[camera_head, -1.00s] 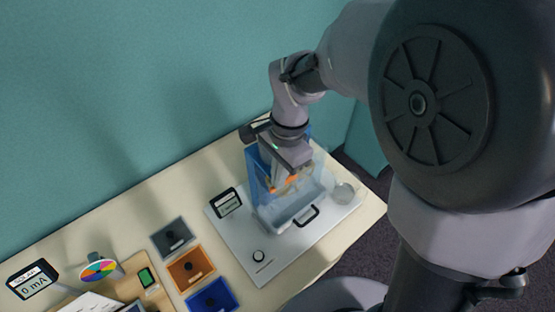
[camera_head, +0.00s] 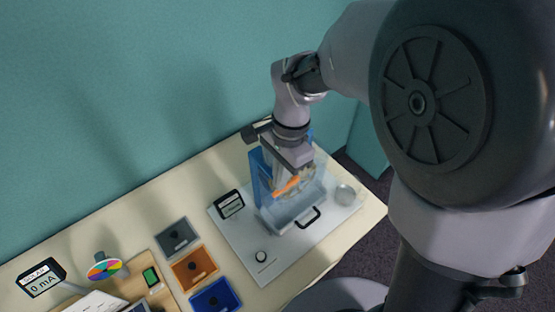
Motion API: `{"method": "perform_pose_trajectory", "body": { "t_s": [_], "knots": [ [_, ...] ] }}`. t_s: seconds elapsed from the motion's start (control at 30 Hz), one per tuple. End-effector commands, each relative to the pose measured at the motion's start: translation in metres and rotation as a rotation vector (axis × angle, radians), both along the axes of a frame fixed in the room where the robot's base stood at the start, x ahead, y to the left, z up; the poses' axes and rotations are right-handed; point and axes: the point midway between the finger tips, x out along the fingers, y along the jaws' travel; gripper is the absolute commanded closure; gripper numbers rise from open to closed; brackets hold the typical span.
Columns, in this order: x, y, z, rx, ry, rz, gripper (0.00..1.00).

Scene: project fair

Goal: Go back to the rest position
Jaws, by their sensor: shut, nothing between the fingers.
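My gripper (camera_head: 287,184) is at the end of my arm, low over the clear tray (camera_head: 285,217) with a black handle. Its fingers show orange and look shut, with nothing seen between them. A blue upright panel (camera_head: 257,174) stands just behind and left of the fingers. My arm comes in from the upper right and hides part of the panel and tray. Whether the fingers touch the tray or panel cannot be told.
The tray stands on a white board (camera_head: 250,240) with a knob (camera_head: 260,257), a small display (camera_head: 230,204) and a round clear dish (camera_head: 345,194). Grey (camera_head: 175,236), orange (camera_head: 194,268) and blue (camera_head: 215,297) trays lie left. A meter (camera_head: 41,277) and colour wheel (camera_head: 104,269) stand farther left.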

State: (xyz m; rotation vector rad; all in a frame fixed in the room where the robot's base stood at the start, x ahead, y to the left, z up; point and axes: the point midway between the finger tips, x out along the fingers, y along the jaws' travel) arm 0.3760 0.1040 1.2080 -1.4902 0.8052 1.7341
Motion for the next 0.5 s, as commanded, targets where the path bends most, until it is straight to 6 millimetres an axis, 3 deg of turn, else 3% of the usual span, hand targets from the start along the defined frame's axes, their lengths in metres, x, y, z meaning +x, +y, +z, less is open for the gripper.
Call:
{"method": "perform_pose_trajectory", "body": {
  "t_s": [0.03, 0.23, 0.4, 0.5],
  "knots": [
    [0.002, -0.003, 0.027, 0.000, 0.004, -0.003, 1.00],
    [0.004, -0.003, 0.080, 0.002, -0.002, 0.000, 1.00],
    [0.004, -0.003, 0.110, 0.001, -0.002, 0.000, 1.00],
    [0.004, -0.003, 0.116, 0.000, 0.000, 0.000, 1.00]
  ]
}}
